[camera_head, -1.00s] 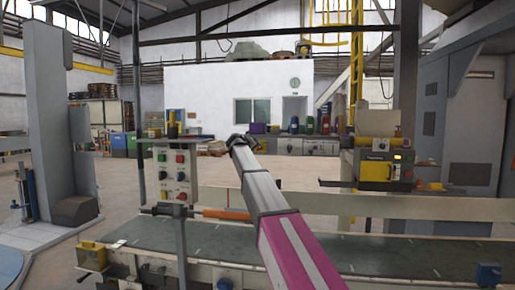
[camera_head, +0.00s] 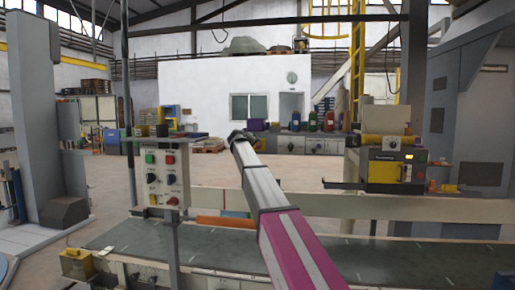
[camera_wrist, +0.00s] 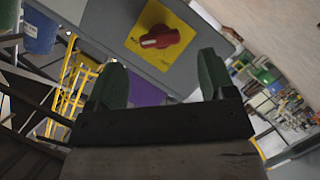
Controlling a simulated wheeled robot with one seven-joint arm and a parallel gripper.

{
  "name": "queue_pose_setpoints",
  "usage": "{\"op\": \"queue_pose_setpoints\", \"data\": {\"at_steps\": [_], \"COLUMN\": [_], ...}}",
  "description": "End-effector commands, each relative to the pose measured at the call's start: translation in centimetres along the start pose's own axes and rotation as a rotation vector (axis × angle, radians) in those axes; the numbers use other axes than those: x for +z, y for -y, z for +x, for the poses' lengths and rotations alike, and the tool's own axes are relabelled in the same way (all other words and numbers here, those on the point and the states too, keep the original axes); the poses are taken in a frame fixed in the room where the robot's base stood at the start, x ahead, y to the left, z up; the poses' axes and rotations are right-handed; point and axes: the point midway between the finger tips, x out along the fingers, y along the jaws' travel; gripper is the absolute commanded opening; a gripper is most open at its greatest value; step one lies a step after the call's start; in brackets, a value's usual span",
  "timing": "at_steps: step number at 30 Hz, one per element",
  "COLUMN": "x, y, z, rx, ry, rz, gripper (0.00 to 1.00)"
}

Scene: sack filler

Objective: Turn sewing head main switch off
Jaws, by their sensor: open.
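In the wrist view, a red rotary switch knob (camera_wrist: 160,37) sits on a yellow plate (camera_wrist: 183,40) on a grey housing (camera_wrist: 105,22). My gripper (camera_wrist: 160,70) is open and empty, with its two green fingers spread just below the knob in the picture. No contact with the knob shows. In the head view, the yellow and dark sewing head unit (camera_head: 386,172) stands at the right above the conveyor. The rotary switch cannot be made out there.
A push-button control panel (camera_head: 162,178) stands on a post left of my arm. The long green conveyor (camera_head: 370,258) with pale side rails crosses in front of me. A grey column (camera_head: 35,120) stands far left and a large grey cabinet (camera_head: 478,130) at the right.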

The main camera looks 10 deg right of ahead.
Motion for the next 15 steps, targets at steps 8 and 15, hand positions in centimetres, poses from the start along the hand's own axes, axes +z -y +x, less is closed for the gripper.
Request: {"op": "queue_pose_setpoints", "data": {"at_steps": [8,15], "x": [-0.1,0.0], "y": [0.1,0.0], "z": [4.9,5.9], "rx": [0.0,0.0], "ry": [0.001,-0.001], "rz": [-0.001,0.0], "gripper": [0.77,0.77]}}
